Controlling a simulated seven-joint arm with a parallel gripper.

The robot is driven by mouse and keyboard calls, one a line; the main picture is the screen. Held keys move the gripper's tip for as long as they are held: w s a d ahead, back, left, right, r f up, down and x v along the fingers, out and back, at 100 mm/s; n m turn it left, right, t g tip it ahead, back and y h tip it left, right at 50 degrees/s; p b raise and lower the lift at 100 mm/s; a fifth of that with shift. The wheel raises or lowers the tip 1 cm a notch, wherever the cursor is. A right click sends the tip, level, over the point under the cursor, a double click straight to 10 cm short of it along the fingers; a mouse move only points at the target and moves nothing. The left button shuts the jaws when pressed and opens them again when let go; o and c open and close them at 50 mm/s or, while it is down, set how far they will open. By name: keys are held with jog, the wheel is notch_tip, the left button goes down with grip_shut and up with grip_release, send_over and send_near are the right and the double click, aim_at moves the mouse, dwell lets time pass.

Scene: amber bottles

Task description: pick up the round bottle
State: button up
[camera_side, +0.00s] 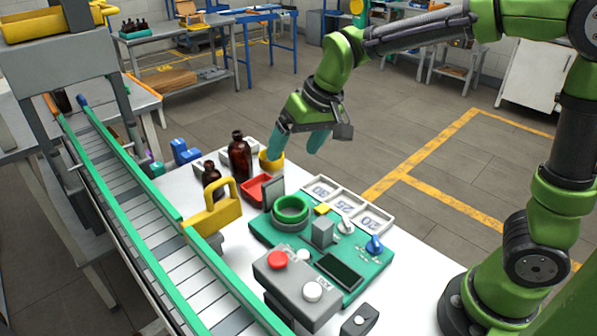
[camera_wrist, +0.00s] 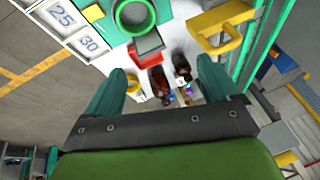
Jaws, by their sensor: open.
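Two dark amber bottles stand upright on the white table, left of my gripper in the side view. The taller bottle (camera_side: 240,158) is at the back; the shorter bottle (camera_side: 211,181) is in front and to its left. I cannot tell for sure which is the round one. In the wrist view, one bottle (camera_wrist: 160,83) appears between my fingers and another bottle (camera_wrist: 182,68) to its right. My gripper (camera_side: 294,148) is open and empty, above the table's back edge and to the right of the bottles. Its fingers also frame the wrist view (camera_wrist: 161,72).
A yellow cup (camera_side: 271,161) stands right of the taller bottle. A red bin (camera_side: 254,190) and a yellow handle (camera_side: 214,212) are in front. A conveyor (camera_side: 165,245) runs along the left. A green panel (camera_side: 345,272) and number trays (camera_side: 347,202) are to the right.

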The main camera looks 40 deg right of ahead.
jog(key=n+h, duration=0.2)
send_near(211, 165)
jog(key=s, duration=0.7)
jog(key=w+r+t, duration=0.2)
jog(key=w, duration=0.2)
jog(key=x, duration=1)
jog(key=shift+s, duration=0.15)
jog(key=shift+x, duration=3.05)
jog(key=shift+r, duration=0.1)
jog(key=c, duration=1.2)
